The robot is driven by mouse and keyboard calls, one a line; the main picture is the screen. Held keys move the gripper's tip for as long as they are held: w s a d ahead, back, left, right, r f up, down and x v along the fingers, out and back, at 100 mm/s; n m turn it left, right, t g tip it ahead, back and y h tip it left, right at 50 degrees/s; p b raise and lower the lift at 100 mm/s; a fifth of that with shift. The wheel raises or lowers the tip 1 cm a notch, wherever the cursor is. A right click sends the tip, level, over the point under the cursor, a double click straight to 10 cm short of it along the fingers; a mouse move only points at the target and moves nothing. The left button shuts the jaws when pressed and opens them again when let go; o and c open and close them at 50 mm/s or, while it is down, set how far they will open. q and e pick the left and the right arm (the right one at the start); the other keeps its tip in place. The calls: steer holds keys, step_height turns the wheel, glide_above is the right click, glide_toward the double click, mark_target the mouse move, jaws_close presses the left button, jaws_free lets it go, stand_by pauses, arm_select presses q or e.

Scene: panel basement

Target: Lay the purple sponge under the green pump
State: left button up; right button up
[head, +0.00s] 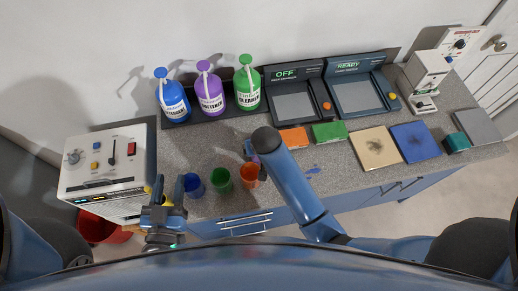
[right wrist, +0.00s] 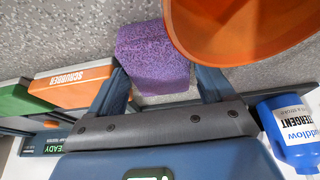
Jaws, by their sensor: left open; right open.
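The purple sponge (right wrist: 152,48) lies on the speckled counter in the right wrist view, between the spread fingers of my right gripper (right wrist: 163,80). The gripper is open; I cannot tell whether a finger touches the sponge. In the head view my own right arm hides most of both. The green pump (head: 247,85), a bottle labelled cleaner, stands upright at the back of the counter, right of the purple pump (head: 210,92) and the blue pump (head: 172,98). My left gripper (head: 168,188) is open and empty near the counter's front left.
An orange cup (head: 251,174) stands close to the sponge, and its rim looms in the right wrist view (right wrist: 235,28). A green cup (head: 222,179) and blue cup (head: 194,185) stand left of it. An orange scrubber box (head: 294,138) lies to the right. Counter before the pumps is clear.

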steer(key=shift+f, duration=0.15)
stand_by(0.4)
steer(key=c, duration=0.9)
